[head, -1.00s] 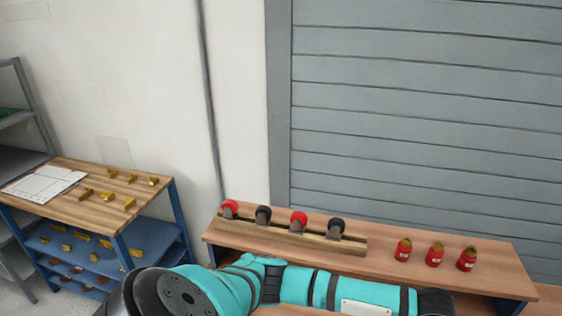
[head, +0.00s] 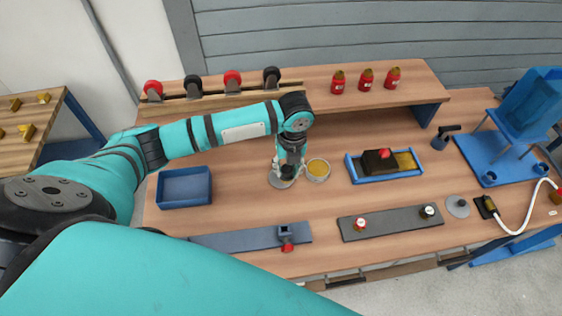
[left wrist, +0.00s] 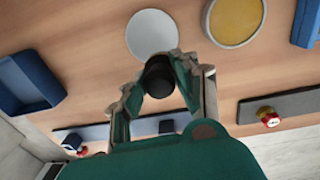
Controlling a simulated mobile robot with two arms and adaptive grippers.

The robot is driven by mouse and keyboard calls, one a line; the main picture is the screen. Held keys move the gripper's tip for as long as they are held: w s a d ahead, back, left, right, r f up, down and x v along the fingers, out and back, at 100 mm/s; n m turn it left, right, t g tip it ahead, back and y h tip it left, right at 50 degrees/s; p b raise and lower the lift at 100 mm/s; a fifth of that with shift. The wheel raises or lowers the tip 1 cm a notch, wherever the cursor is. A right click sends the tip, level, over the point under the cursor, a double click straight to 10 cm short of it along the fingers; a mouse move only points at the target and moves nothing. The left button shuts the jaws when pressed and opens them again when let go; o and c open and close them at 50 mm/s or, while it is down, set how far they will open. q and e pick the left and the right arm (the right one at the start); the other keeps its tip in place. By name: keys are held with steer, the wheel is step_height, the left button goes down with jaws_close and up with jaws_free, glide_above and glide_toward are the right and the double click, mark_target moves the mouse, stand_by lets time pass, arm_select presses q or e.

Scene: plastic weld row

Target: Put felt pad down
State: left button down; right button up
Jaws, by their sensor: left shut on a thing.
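My left gripper (head: 288,170) points down at the middle of the bench. In the left wrist view its fingers (left wrist: 162,92) are shut on a small black round piece (left wrist: 159,76), which I take to be the felt pad. A pale round disc (left wrist: 152,32) lies just beyond the piece; it also shows under the gripper in the head view (head: 279,182). I cannot tell whether the piece touches the disc or the bench. A round dish with a yellow surface (head: 318,169) stands just right of the gripper. My right gripper is not in view.
An empty blue tray (head: 163,190) lies to the left. A blue tray holding a dark block (head: 378,161) lies to the right. Grey strips (head: 392,220) with small fittings lie at the front. A raised shelf (head: 308,91) with red bottles (head: 366,79) runs behind.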

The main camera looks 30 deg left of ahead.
mark_target(282, 167)
arm_select(q)
steer(key=shift+w+a, duration=0.45)
steer(key=shift+a, duration=0.15)
steer(key=shift+w+a, duration=0.4)
steer(key=shift+a, duration=0.15)
steer(key=shift+w+a+f+p, duration=0.1)
steer(key=shift+f+p, duration=0.35)
step_height(282, 167, down, 3)
steer(key=shift+r+p, duration=0.1)
steer(key=shift+p, duration=0.25)
steer(key=shift+f, duration=0.2)
steer(key=c, duration=1)
jaws_free()
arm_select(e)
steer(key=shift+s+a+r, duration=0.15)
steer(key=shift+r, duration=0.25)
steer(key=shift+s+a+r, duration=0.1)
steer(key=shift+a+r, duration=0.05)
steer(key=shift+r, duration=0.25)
arm_select(q)
steer(key=shift+r, duration=0.1)
